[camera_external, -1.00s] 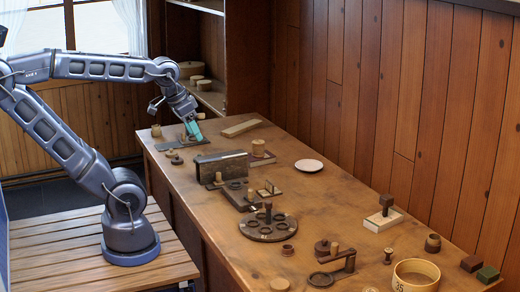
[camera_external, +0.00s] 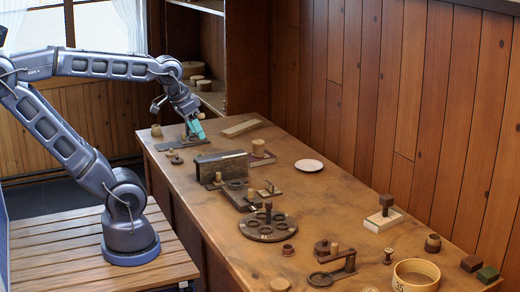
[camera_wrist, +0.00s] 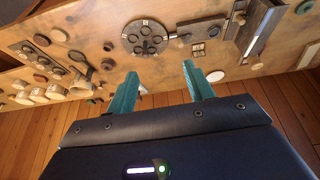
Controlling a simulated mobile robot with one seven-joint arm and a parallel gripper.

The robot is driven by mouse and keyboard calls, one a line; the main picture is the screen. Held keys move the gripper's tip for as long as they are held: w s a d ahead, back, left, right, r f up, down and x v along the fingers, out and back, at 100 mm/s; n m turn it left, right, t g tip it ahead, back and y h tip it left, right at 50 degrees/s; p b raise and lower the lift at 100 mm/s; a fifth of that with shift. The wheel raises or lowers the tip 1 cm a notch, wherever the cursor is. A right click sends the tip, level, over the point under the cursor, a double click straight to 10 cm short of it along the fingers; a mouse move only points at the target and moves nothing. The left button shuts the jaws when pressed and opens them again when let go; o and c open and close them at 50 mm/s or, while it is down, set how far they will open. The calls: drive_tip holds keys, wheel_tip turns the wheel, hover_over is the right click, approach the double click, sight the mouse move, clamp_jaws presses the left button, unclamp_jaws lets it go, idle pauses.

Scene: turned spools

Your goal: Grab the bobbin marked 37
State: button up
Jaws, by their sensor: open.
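I cannot read a 37 on any piece in either view, so I cannot tell which is the bobbin marked 37. My gripper (camera_external: 198,130) has teal fingers and hangs over the far left end of the wooden table (camera_external: 235,232). In the wrist view the gripper (camera_wrist: 160,76) is open, with nothing between its fingers. A pale round tub (camera_external: 416,277) at the near right carries a mark that looks like 35. Small spool-like pieces stand about, among them one at the right (camera_external: 433,243) and one at the far left corner (camera_external: 156,130).
A dark disc with round holes (camera_external: 250,232) and a peg lies mid-table. A dark upright block (camera_external: 222,166) stands between it and my gripper. A white plate (camera_external: 309,165) lies near the wooden wall. A stamp-like piece on a pale block (camera_external: 383,221) stands at the right.

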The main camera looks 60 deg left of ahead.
drive_tip(key=w+d+r+n+g, duration=0.15)
drive_tip(key=w+d+n, duration=0.4)
drive_tip(key=w, duration=0.85)
drive_tip(key=n+g+h, duration=0.3)
drive_tip(key=n+h, duration=0.2)
drive_tip(key=n, duration=0.7)
hover_over(388, 250)
drive_tip(key=a, duration=0.4)
wheel_tip(388, 250, down, 25)
drive_tip(key=x, duration=0.5)
drive_tip(key=shift+s+f, duration=0.35)
drive_tip(key=shift+w+x, duration=0.15)
drive_tip(key=shift+x, duration=1.1)
drive_tip(key=shift+w+x, duration=0.15)
drive_tip(key=shift+x, duration=1.15)
drive_tip(key=shift+d+r, duration=0.1)
drive_tip(key=c, duration=1)
